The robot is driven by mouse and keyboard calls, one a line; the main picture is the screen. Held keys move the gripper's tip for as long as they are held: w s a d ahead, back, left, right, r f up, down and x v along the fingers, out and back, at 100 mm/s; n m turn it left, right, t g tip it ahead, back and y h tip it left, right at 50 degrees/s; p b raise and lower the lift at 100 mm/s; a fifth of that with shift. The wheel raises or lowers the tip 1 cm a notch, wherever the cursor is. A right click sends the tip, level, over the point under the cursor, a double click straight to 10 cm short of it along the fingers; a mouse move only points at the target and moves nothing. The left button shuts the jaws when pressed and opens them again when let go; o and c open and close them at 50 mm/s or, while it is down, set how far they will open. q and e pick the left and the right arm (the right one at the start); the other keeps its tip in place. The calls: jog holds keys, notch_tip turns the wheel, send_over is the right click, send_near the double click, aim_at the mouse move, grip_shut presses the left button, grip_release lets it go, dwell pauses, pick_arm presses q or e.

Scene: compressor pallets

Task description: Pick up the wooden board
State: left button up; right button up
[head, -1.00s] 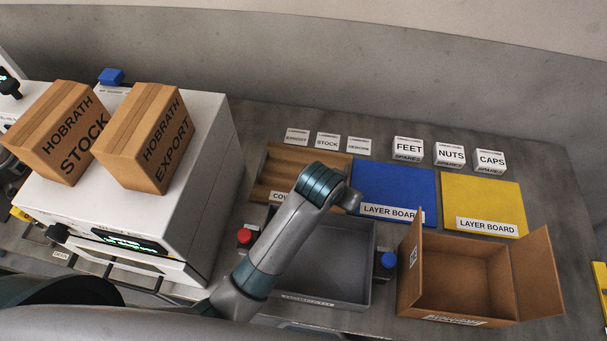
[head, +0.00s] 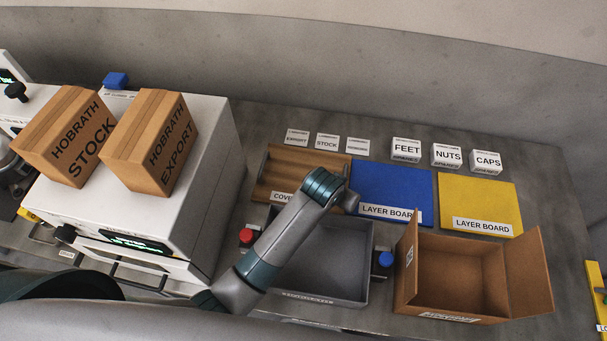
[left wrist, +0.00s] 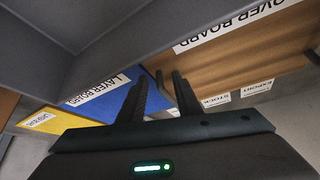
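The wooden board (head: 278,172) is brown with lengthwise ridges and lies on the grey bench, with a partly covered label at its front edge. My left arm hides its right front part in the head view. In the left wrist view the brown board (left wrist: 222,62) fills the upper right, with the label "OVER BOARD" readable. My left gripper (left wrist: 159,82) has two dark fingers standing apart with nothing visible between them. They point toward the boards; contact cannot be told. The head view does not clearly show this gripper. My right gripper is not in view.
A blue layer board (head: 394,184) and a yellow layer board (head: 480,199) lie right of the wooden board. A grey tray (head: 369,262) and an open carton (head: 460,275) stand in front. Small cards and boxes line the back. Two cartons sit on a white machine (head: 215,140) at left.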

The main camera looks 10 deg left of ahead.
pick_arm(q)
jog(key=shift+f, duration=0.15)
dwell(0.3)
grip_shut()
jog(key=shift+w, duration=0.1)
dwell(1.1)
